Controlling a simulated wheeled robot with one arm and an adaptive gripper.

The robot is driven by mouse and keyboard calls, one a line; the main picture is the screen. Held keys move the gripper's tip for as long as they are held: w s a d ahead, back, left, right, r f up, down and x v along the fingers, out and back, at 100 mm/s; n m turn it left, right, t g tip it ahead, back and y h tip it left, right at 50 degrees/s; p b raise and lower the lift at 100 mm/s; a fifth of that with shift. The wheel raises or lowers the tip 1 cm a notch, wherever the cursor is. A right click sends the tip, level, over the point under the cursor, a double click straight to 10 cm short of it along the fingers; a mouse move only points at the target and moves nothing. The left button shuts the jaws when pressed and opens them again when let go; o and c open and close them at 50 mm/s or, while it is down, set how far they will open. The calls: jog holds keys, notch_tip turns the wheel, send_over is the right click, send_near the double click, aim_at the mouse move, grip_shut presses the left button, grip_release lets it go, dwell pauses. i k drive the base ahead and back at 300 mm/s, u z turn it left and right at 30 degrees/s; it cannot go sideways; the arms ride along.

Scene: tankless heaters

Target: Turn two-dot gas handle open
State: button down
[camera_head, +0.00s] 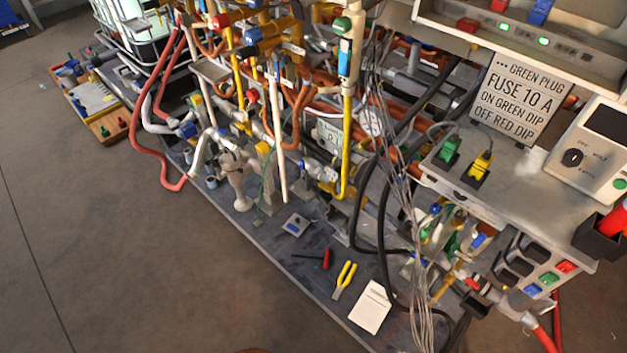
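Yellow gas pipes rise among the crowded plumbing in the head view, one at the upper left of centre (236,85) and one right of centre (347,150). A blue handle (253,36) sits at the top, on the yellow and orange piping. Another blue part (345,52) is on the upright fitting below a green round knob (342,25). Dot marks are too small to make out, so I cannot tell which handle is the two-dot one or how it stands. My gripper is not in view.
Loose grey wires and black cables (385,200) hang in front of the pipes. Yellow-handled pliers (344,279) and a white card (370,307) lie on the dark base. A bench with a fuse sign (518,97) stands at right. The floor (110,250) at lower left is clear.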

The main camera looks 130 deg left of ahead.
aim_at(327, 187)
jog(key=u, duration=4.2)
jog(key=k, duration=0.65)
jog(key=i, duration=1.2)
jog(key=u, duration=0.8)
